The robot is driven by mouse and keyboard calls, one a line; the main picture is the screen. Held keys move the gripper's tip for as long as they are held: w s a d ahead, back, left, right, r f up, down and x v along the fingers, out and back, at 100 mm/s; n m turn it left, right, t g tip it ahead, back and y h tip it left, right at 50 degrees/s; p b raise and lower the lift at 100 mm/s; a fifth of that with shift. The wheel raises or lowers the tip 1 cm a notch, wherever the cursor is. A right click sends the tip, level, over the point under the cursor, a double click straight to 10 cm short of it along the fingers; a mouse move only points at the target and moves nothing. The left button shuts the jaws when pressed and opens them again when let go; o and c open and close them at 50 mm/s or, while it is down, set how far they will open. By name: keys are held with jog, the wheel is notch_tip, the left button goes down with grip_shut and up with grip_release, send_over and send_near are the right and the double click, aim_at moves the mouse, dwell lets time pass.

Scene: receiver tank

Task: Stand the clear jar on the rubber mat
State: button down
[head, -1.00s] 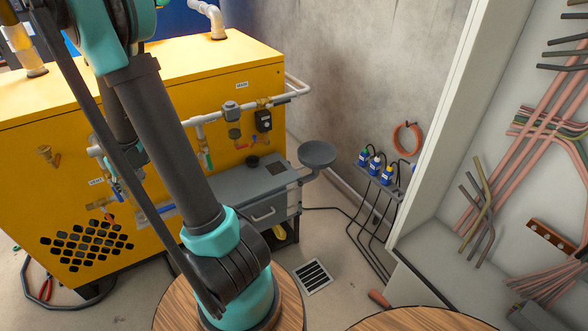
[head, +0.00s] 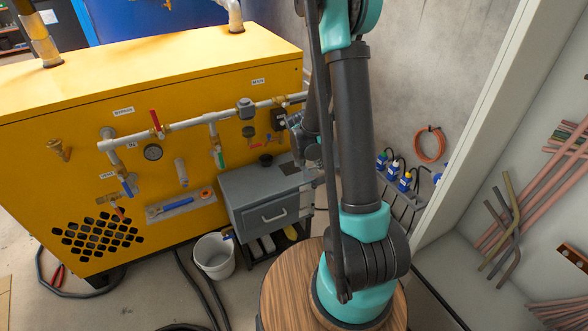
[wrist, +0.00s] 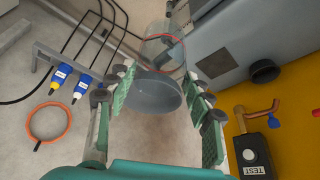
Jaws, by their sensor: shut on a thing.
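The clear jar (wrist: 158,40) shows in the wrist view as a see-through shape with a thin red ring, at the tips of my gripper (wrist: 160,76). The gripper is shut on it. The jar is apart from the cabinet top as far as I can tell.
A black cup-like part (head: 266,160) stands on the grey cabinet (head: 245,190) left of the mat. The yellow machine (head: 70,150) with pipes and valves stands behind. A white bucket (head: 214,256) is on the floor.

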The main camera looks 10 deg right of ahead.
jog(key=shift+s+d+f+m, duration=0.3)
jog(key=shift+f+m, duration=0.2)
jog(key=shift+m, duration=0.3)
jog(key=shift+w+a+g, duration=0.15)
jog(key=shift+w+g, duration=0.15)
jog(key=w+a, duration=0.3)
jog(key=w, duration=0.6)
jog(key=w+a, duration=0.3)
jog(key=w, duration=0.6)
notch_tip(320, 180, down, 7)
jog(key=shift+a+f, duration=0.1)
jog(key=shift+f, duration=0.05)
jog(key=c, duration=0.6)
grip_release()
jog(key=shift+c, duration=0.2)
